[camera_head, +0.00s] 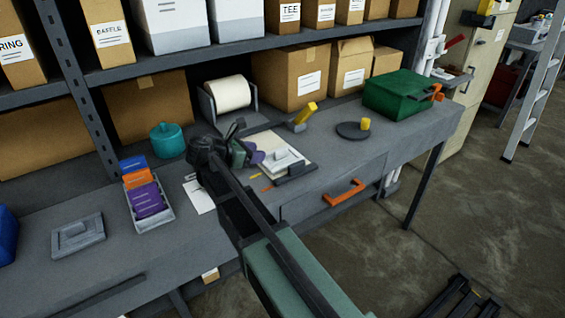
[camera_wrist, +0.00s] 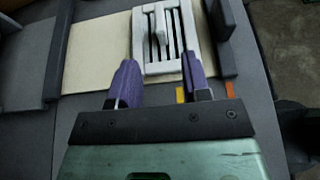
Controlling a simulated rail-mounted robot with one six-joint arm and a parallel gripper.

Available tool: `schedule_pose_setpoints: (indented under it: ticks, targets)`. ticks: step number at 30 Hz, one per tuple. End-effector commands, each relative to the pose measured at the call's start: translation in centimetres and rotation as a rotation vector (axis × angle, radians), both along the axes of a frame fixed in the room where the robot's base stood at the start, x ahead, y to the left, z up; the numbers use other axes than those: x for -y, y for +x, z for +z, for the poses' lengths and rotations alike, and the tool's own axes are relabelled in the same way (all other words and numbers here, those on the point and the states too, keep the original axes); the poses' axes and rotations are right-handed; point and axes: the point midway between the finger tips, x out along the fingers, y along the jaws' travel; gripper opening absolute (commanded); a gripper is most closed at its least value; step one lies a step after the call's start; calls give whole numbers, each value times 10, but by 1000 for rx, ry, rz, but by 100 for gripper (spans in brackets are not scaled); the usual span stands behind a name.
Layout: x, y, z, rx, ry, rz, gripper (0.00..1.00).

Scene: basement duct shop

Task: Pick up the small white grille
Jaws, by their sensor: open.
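The small white grille (camera_wrist: 152,66) lies on a beige board on the workbench; its dark slots and a raised bar across them show in the wrist view. In the head view the white grille (camera_head: 287,158) sits just right of my gripper. My gripper (camera_wrist: 159,58) has two purple fingers, spread apart with nothing clamped. In the wrist view the near end of the grille appears between the fingertips, and the rest extends beyond them. Its height gap to the fingers cannot be told. My gripper (camera_head: 252,156) is partly hidden by my arm in the head view.
A dark block (camera_head: 297,172) edges the beige board (camera_head: 262,140). Behind are a yellow-handled tool (camera_head: 305,114), a dark disc (camera_head: 352,131) and a paper roll (camera_head: 229,93). A card tray (camera_head: 152,212) and teal pot (camera_head: 167,141) stand left. A green case (camera_head: 396,95) is right.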

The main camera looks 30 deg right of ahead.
Motion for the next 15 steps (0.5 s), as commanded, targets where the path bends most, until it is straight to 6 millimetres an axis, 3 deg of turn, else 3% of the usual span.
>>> schedule_pose_setpoints:
  ticks: [3,10,15]
  targets:
    - [21,2,-13,1,0,-3,44]
    - [33,3,-16,1,0,0,44]
    - [62,5,-30,1,1,-4,44]
